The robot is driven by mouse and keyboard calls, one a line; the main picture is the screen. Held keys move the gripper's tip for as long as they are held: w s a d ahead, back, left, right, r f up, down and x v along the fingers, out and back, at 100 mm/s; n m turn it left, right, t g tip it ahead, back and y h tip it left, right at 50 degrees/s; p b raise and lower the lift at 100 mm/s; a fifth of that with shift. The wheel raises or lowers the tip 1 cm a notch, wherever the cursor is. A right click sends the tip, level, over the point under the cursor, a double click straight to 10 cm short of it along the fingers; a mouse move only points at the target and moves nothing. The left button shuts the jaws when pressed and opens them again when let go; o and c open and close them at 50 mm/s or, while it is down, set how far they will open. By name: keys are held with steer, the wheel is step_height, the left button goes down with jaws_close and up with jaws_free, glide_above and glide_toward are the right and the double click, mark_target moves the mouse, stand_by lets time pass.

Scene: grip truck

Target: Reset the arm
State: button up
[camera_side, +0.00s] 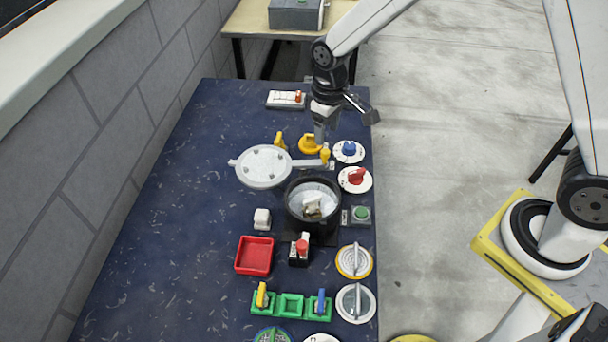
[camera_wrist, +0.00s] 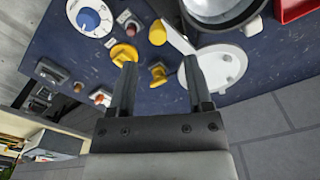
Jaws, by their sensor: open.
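My gripper (camera_side: 345,118) is over the far right part of the dark blue table (camera_side: 180,200) in the side view. It is near a yellow knob (camera_side: 308,144) and left of the table's right edge. In the wrist view my gripper (camera_wrist: 160,68) shows two dark fingers spread apart with nothing held between them. A yellow knob (camera_wrist: 123,53) shows close to the left fingertip there. Whether the finger touches it I cannot tell.
A round silver lid (camera_side: 264,167) lies open beside a black pot (camera_side: 313,222). A blue-knob dial (camera_side: 349,151), a red-knob dial (camera_side: 356,179), a red tray (camera_side: 254,255) and green blocks (camera_side: 291,306) stand nearby. The table's left side is clear; a wall borders it.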

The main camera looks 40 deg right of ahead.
stand_by(0.3)
steer(key=shift+s+d+r, duration=0.25)
steer(key=shift+s+d, duration=0.05)
steer(key=s+d+r+m+t, duration=0.1)
steer(key=s+d, duration=0.2)
steer(key=s, duration=0.3)
steer(key=s+d+r+m+t, duration=0.1)
steer(key=s+d+r+m, duration=0.1)
steer(key=s+d, duration=0.2)
steer(key=s, duration=0.3)
steer(key=shift+s+t, duration=0.2)
steer(key=shift+t, duration=0.1)
